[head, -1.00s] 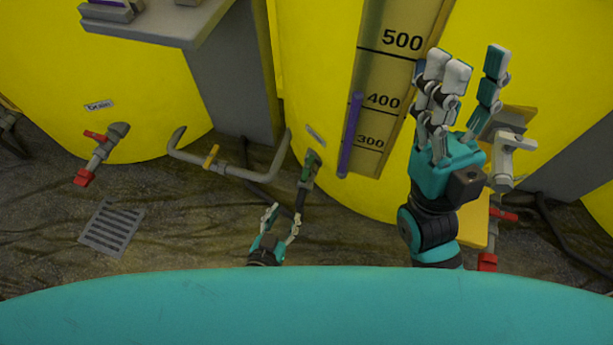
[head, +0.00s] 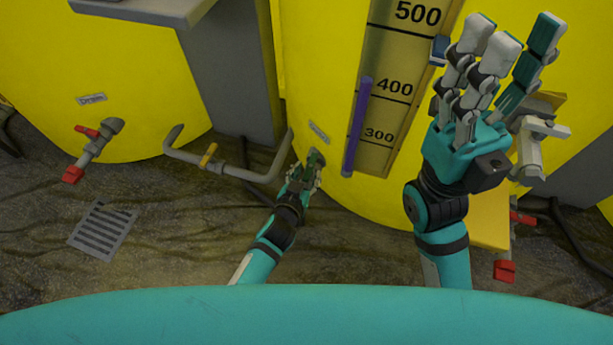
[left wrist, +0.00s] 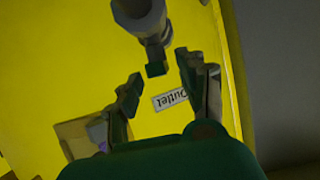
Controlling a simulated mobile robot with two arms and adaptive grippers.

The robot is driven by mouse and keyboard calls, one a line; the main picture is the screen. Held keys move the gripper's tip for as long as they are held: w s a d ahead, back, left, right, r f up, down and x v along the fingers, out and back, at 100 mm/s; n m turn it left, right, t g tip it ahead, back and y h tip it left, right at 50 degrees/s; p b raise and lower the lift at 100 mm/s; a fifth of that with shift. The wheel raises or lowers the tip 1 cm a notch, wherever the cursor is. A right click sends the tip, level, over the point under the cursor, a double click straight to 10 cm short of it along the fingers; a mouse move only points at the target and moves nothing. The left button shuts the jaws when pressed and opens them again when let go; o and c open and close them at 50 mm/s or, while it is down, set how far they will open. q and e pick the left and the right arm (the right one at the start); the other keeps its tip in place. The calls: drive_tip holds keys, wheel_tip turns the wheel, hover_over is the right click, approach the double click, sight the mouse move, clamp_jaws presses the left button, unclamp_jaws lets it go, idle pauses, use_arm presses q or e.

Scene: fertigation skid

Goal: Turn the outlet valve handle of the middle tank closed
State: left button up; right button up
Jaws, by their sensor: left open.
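The middle tank (head: 310,60) is the yellow one with the level gauge. Its outlet valve (head: 316,157) sticks out low on its front, mostly hidden behind my left gripper (head: 302,178). In the left wrist view, the valve's grey body (left wrist: 142,18) is at the top and its dark green handle (left wrist: 156,68) points down from it. My left gripper (left wrist: 158,66) is open, with one finger on each side of the handle's end; I cannot tell whether they touch it. A label reading "Outlet" (left wrist: 170,99) is on the tank. My right gripper (head: 508,50) is raised and open, with nothing visible between its fingers.
A grey pipe with a yellow handle (head: 208,155) runs left of the outlet valve. The left tank has a drain valve with red handles (head: 88,150). Another red-handled valve (head: 505,270) is at lower right. A floor grate (head: 103,229) lies at left.

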use_arm(q)
drive_tip(key=shift+w+d+f, duration=0.1)
drive_tip(key=shift+w, duration=0.1)
clamp_jaws()
idle(0.3)
